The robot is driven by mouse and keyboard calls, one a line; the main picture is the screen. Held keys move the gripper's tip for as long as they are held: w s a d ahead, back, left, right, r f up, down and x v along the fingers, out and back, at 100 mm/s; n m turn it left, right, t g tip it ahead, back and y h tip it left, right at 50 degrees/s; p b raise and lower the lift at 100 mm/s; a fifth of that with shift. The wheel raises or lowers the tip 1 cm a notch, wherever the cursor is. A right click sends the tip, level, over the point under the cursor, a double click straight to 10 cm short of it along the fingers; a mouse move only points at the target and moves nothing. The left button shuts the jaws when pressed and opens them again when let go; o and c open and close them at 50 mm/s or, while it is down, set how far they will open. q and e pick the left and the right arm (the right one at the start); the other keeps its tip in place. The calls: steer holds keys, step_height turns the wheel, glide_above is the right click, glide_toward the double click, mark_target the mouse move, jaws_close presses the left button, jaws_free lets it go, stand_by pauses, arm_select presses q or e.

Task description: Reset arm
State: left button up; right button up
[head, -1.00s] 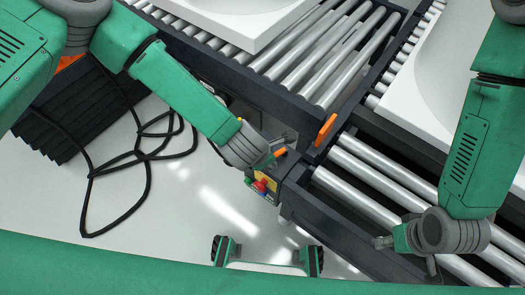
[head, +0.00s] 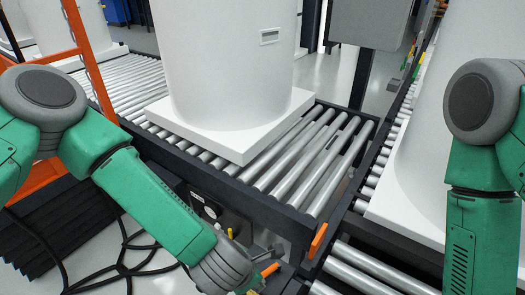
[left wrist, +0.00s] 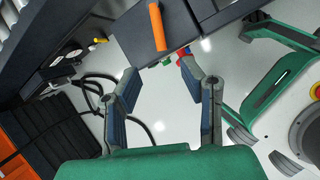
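My left arm comes in from the left in the head view, reaching down to my left gripper (head: 262,274) beside the corner of the roller conveyor (head: 255,196). In the left wrist view my left gripper (left wrist: 160,76) is open, with nothing between its fingers. Past its fingertips are an orange handle (left wrist: 157,27) and small coloured buttons (left wrist: 183,53) on the conveyor side. My right arm hangs at the right edge of the head view; its gripper is outside the picture.
A large white tank (head: 225,70) stands upright on a square base on the rollers. Another white tank (head: 425,150) is at the right. An orange frame (head: 88,60) stands at the left. Black cables (head: 125,265) lie on the floor. Grey cabinet (head: 370,42) at the back.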

steer(key=shift+r+p, duration=0.45)
steer(key=shift+r, duration=0.05)
arm_select(q)
steer(key=s+a+m+g+y+p, duration=0.1)
steer(key=s+a+m+g, duration=0.1)
steer(key=s+a+m, duration=0.6)
steer(key=s+a+f+m+g+y+p, duration=0.1)
steer(key=s+a+m+g, duration=0.1)
steer(key=s+a+m, duration=0.7)
steer(key=a+m, duration=0.7)
steer(key=m, duration=0.2)
steer(key=shift+s+f+p, duration=0.25)
steer(key=shift+f+p, duration=0.05)
arm_select(e)
step_height(320, 180, up, 3)
steer(key=shift+f, duration=0.2)
arm_select(q)
steer(key=shift+w, duration=0.1)
steer(key=shift+a, duration=0.1)
